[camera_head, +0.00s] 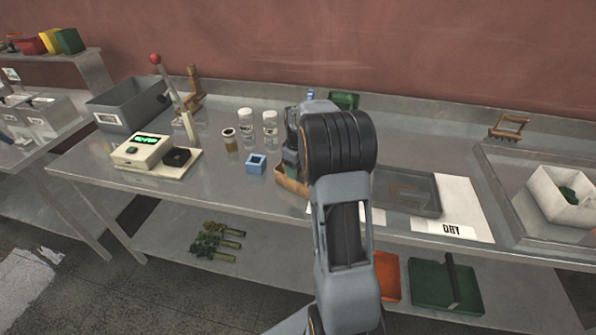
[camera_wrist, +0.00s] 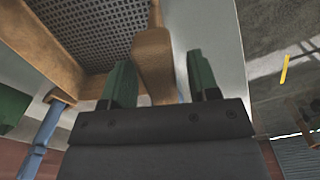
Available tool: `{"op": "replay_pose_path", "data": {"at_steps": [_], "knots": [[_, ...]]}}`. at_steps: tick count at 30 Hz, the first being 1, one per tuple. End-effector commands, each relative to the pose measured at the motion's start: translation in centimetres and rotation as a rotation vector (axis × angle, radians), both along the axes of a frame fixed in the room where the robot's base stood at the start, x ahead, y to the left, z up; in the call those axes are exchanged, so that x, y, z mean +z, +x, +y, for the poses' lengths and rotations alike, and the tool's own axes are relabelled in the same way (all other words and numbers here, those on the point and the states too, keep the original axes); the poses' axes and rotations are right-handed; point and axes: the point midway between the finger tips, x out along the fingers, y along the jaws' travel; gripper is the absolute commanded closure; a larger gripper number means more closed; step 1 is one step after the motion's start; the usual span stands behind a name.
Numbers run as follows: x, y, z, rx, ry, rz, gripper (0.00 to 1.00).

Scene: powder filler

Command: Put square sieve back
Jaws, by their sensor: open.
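The square sieve (camera_wrist: 85,28) shows in the wrist view at the upper left. It has a wooden frame around a dark perforated mesh. Its wooden handle (camera_wrist: 153,62) reaches between the two green fingers of my gripper (camera_wrist: 160,82). The fingers are open, with gaps visible beside the handle. In the head view a wooden edge of the sieve (camera_head: 291,184) shows low beside my arm on the steel bench; the rest is hidden. My gripper is mostly hidden behind my arm there.
A blue cup (camera_head: 256,164), an amber jar (camera_head: 230,140) and glass jars (camera_head: 246,125) stand left of my arm. A scale (camera_head: 142,150) sits further left. Right are a grey tray (camera_head: 425,180), a white sheet marked DRY (camera_head: 462,205) and a wooden rack (camera_head: 510,128).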

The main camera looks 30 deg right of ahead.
Motion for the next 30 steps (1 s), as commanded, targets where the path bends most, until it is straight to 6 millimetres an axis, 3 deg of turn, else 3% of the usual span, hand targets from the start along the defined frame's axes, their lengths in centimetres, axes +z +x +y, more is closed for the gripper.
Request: {"op": "replay_pose_path", "data": {"at_steps": [12, 20, 25, 30], "knots": [[7.8, 0.0, 0.0, 0.0, -0.002, -0.004, 0.45], [10.5, -0.3, 0.4, -0.004, -0.003, -0.007, 0.45], [12.7, -2.7, 4.3, -0.059, -0.019, -0.064, 0.45], [13.9, -8.2, 10.2, -0.169, -0.021, -0.17, 0.45]]}}
